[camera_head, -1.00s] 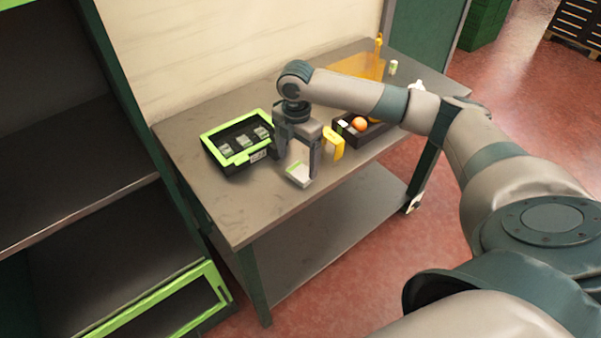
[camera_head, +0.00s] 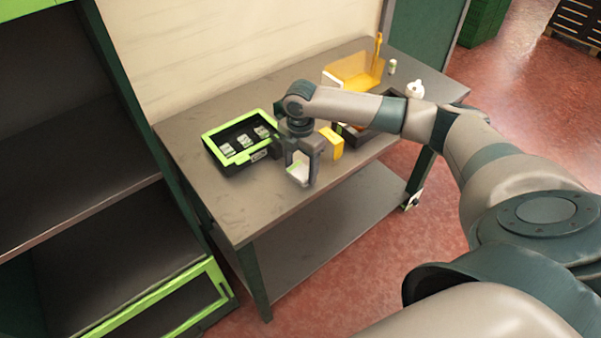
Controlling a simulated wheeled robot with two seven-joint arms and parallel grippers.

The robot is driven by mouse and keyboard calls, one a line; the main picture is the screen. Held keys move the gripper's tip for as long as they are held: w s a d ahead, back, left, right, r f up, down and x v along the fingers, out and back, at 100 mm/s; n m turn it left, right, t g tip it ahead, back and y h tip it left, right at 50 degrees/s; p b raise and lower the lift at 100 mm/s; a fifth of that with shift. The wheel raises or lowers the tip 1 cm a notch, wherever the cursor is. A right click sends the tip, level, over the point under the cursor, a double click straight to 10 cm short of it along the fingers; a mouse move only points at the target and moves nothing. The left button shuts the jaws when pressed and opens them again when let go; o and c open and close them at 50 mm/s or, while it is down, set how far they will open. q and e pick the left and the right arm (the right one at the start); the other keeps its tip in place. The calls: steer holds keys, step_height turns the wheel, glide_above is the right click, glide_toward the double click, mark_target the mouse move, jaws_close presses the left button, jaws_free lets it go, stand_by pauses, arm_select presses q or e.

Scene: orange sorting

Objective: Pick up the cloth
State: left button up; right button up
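The cloth (camera_head: 299,173) appears as a small white piece with a green edge, lying on the grey table near its front edge. My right gripper (camera_head: 301,180) points down over it, with its fingers apart on either side of the cloth. The fingers partly hide the cloth, and I cannot tell whether they touch it. My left gripper is not in view.
A black crate with a green rim (camera_head: 211,147) holds several small packs, left of the gripper. A yellow box (camera_head: 337,145) stands close to its right. A dark tray (camera_head: 350,138) lies behind, partly under my arm. The table's (camera_head: 250,209) front left is clear.

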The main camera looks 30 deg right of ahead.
mark_target(301, 170)
steer(key=c, duration=0.5)
steer(key=shift+r+b, duration=0.45)
steer(key=shift+r, duration=0.3)
step_height(301, 170, up, 3)
steer(key=shift+d+f+b, duration=0.1)
steer(key=shift+f+b, duration=0.1)
steer(key=shift+b, duration=0.4)
steer(key=s+d+r+b, duration=0.1)
steer(key=s+d+r, duration=0.1)
steer(key=d, duration=0.1)
steer(key=s+d+r+b, duration=0.1)
steer(key=s+d+r, duration=0.1)
steer(key=d, duration=0.1)
steer(key=s+d+r+b, duration=0.1)
steer(key=s+d+r, duration=0.1)
steer(key=d+r, duration=0.1)
steer(key=shift+s+d, duration=0.2)
steer(key=shift+s, duration=0.15)
